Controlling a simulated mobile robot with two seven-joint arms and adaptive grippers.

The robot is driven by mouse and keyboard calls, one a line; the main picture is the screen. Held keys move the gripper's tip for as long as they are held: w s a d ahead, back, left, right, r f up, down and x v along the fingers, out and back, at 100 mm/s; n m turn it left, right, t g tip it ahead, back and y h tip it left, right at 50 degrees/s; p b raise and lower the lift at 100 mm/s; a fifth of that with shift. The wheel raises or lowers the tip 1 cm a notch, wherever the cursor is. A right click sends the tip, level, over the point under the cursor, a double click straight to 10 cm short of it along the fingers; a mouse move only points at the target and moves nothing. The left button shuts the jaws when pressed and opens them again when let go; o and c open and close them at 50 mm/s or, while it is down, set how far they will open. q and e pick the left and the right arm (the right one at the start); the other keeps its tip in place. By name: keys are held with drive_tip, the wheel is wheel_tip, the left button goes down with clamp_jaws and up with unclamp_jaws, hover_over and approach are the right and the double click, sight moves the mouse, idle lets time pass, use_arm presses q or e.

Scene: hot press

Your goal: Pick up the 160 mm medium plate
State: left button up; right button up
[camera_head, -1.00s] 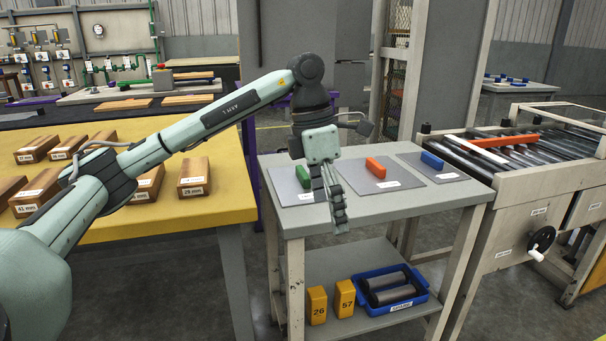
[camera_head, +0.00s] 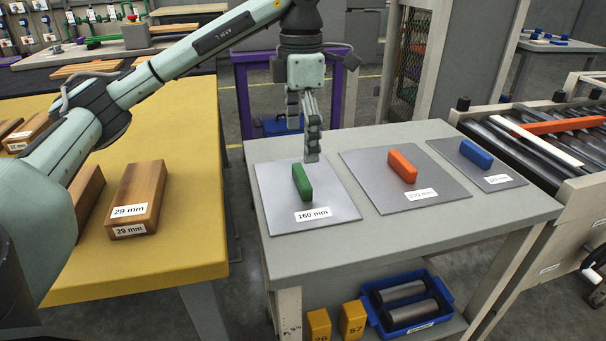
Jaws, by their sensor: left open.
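The 160 mm plate (camera_head: 335,197) is a flat grey sheet at the left end of the grey table, with a white "160 mm" label at its front. A green block handle (camera_head: 301,183) stands upright on its middle. My left gripper (camera_head: 308,158) is open and points down, just behind and above the green handle. Its fingers overlap the plate's far edge in the picture, and nothing is between them. I cannot tell the exact height of the fingertips. My right gripper is not in view.
A larger plate with an orange handle (camera_head: 402,166) and a smaller plate with a blue handle (camera_head: 476,154) lie to the right. Wooden blocks (camera_head: 136,196) sit on the yellow table. A roller machine (camera_head: 560,143) stands at the right. A blue bin (camera_head: 447,287) is on the lower shelf.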

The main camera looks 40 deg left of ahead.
sight(302, 175)
use_arm(q)
drive_tip(key=f, duration=0.4)
drive_tip(key=shift+s+d, duration=0.1)
drive_tip(key=shift+s, duration=0.15)
wheel_tip(302, 175, down, 2)
drive_tip(key=shift+f, duration=0.75)
drive_tip(key=c, duration=1.6)
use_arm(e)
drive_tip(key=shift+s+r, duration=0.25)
